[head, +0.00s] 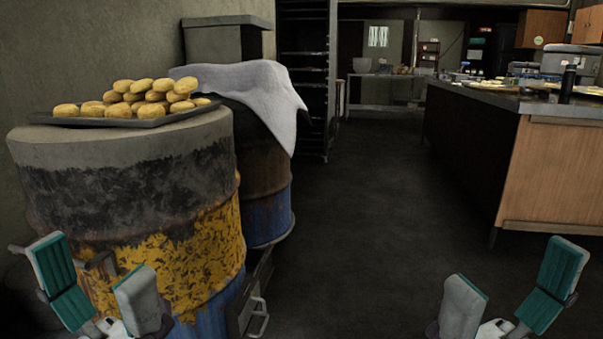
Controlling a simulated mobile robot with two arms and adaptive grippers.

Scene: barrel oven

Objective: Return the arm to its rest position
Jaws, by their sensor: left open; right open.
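My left gripper (98,284) is at the lower left, in front of the barrel oven (125,180). Its two fingers are spread apart with nothing between them. My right gripper (510,290) is at the lower right over the dark floor. It is also open and empty. Both grippers point up into the picture. The barrel oven has a grey top, a scorched dark band and yellow flaking paint above blue. I cannot tell how far the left gripper is from the barrel.
A dark tray (150,121) of several yellow buns (150,92) sits on the barrel. A grey cloth (262,95) drapes over a second barrel (265,200) behind it. A counter (555,175) stands at right. The floor (370,220) between is clear.

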